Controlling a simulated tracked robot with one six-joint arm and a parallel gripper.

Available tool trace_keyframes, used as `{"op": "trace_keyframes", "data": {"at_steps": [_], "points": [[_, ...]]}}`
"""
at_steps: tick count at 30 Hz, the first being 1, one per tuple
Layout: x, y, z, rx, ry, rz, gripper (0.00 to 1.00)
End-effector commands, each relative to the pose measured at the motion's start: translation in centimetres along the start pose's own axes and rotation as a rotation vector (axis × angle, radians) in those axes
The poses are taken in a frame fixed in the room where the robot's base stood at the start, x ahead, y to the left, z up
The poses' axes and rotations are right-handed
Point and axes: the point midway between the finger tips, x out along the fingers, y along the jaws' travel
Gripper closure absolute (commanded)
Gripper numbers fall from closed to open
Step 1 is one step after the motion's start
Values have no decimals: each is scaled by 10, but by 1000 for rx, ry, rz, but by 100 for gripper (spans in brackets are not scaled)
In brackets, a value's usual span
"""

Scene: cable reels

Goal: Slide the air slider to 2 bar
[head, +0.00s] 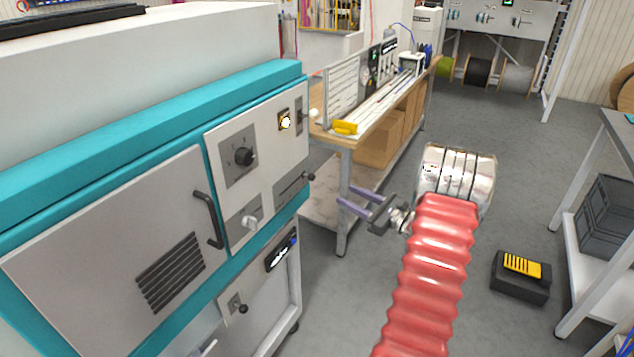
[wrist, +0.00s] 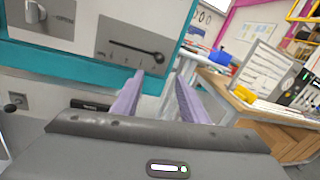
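The air slider (head: 293,188) is a grey plate with a dark slot on the front of the teal and white machine. Its dark knob (head: 311,177) sits at the right end of the slot. In the wrist view the plate (wrist: 120,35) shows tick marks too small to read, and the knob (wrist: 159,58) is at the slot's right end. My gripper (head: 354,196) is open and empty, with two purple fingers pointing towards the machine. In the wrist view the fingertips (wrist: 159,76) are either side of the knob's line, just below it. The head view shows a gap between fingers and knob.
A rotary dial (head: 243,157), a lit switch (head: 286,121) and a white knob (head: 250,222) are near the slider. A door handle (head: 208,220) sticks out at left. A workbench (head: 342,142) stands behind my gripper. A black case (head: 520,278) lies on the floor.

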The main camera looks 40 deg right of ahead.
Motion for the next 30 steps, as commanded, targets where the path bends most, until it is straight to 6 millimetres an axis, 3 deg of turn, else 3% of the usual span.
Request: {"op": "trace_keyframes", "data": {"at_steps": [8, 24, 30], "points": [[28, 2, 0, -1, 0, 4, 60], [111, 2, 0, -1, 0, 4, 60], [132, 2, 0, 0, 1, 4, 60]]}}
